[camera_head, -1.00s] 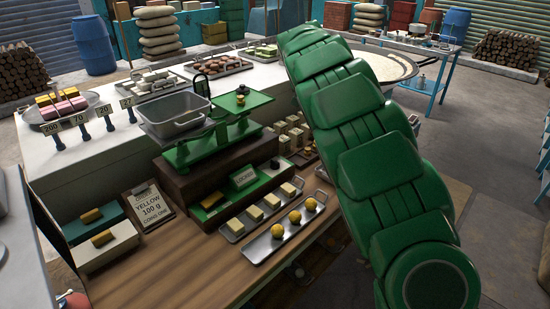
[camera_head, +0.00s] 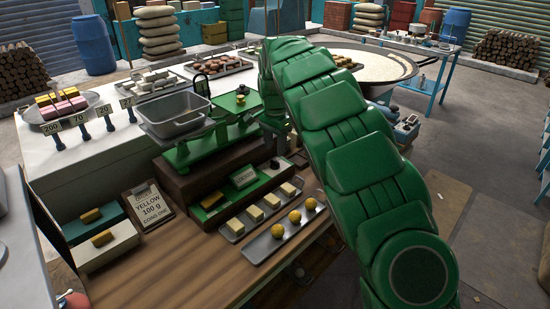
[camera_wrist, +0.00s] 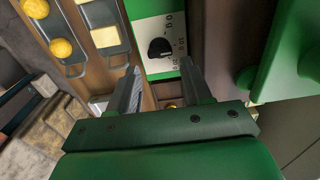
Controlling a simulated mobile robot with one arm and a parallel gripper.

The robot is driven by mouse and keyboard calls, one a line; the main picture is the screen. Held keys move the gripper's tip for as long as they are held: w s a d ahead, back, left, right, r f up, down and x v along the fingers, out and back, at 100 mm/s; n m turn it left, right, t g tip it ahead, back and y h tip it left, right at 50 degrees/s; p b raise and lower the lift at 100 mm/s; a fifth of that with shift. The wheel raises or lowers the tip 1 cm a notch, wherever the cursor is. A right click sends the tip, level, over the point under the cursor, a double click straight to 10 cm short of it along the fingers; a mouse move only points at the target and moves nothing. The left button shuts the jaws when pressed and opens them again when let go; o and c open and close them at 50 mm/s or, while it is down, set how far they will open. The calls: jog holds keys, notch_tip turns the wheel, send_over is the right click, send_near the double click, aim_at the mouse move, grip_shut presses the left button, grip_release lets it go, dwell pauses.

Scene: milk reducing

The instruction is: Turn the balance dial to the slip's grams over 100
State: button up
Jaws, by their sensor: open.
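The green balance (camera_head: 190,155) stands on a brown block on the counter, with a grey metal pan on its left and a flat green plate on its right. The dial (camera_wrist: 159,48) is a black knob on a white scale plate with printed numbers, partly readable. The dial (camera_head: 275,163) looks small in the head view. The slip (camera_head: 150,208) on a clipboard reads "YELLOW 100 g" with a smaller line beneath. My gripper (camera_wrist: 158,82) is open and empty, its fingers either side of the dial's line but apart from the knob. Its fingertips are not clear in the head view.
Trays with yellow balls (camera_head: 294,216) and pale blocks (camera_head: 255,213) lie in front of the balance. A green panel (camera_head: 243,177) with a small sign is beside the dial. Bare wooden counter (camera_head: 185,265) is at the front left.

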aim_at(275, 161)
notch_tip(275, 161, down, 5)
jog(key=shift+f, duration=0.15)
jog(key=c, duration=0.8)
jog(key=shift+o, duration=0.2)
jog(key=shift+n, duration=0.4)
jog(key=n, duration=0.4)
jog(key=shift+a+n, duration=0.1)
jog(key=shift+n, duration=0.3)
jog(key=n, duration=0.6)
jog(key=shift+n, duration=0.3)
